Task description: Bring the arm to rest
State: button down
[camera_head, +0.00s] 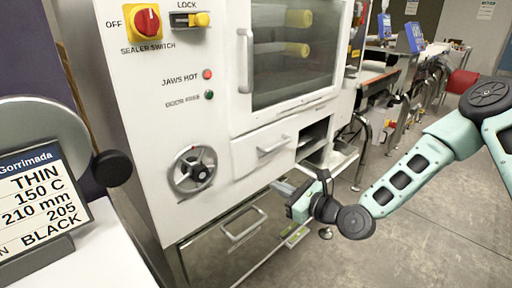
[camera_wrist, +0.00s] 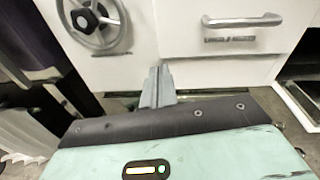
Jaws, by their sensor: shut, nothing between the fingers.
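My arm reaches in from the right in the head view, with its elbow bent. My gripper (camera_head: 281,187) hangs in front of the lower part of the white sealer machine (camera_head: 135,100), near a lower drawer with a bar handle (camera_head: 243,225). In the wrist view the grey fingers of my gripper (camera_wrist: 157,78) are together and empty, pointing at the machine's front below the handwheel and drawer. I cannot tell the exact gap between the fingertips and the machine.
The machine carries a red switch (camera_head: 147,21), a yellow lock (camera_head: 199,19), a handwheel (camera_head: 192,170), a drawer handle (camera_head: 272,146) and a windowed door (camera_head: 292,55). A label display (camera_head: 42,200) stands at the left. Open concrete floor (camera_head: 410,235) lies to the right.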

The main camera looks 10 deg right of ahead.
jog(key=s+a+r+n+g+h+p, duration=0.1)
jog(key=s+a+n+g+h+p, duration=0.25)
jog(key=n, duration=0.55)
jog(key=s+a+r+n+g+p, duration=0.1)
jog(key=s+a+r+n+g, duration=0.1)
jog(key=s+n+g, duration=0.45)
jog(key=s+d+r+n+g+h+p, duration=0.1)
jog(key=s+d+r+n+h+p, duration=0.1)
jog(key=s+r+n, duration=0.6)
jog(key=s+d+r+n+g+h+p, duration=0.2)
jog(key=s+r+n, duration=0.6)
jog(key=s, duration=0.5)
jog(key=d+n+h+p, duration=0.1)
jog(key=d+n+h, duration=0.1)
jog(key=h, duration=0.1)
jog(key=shift+r, duration=0.35)
jog(key=shift+s+n, duration=0.1)
jog(key=shift+n, duration=0.25)
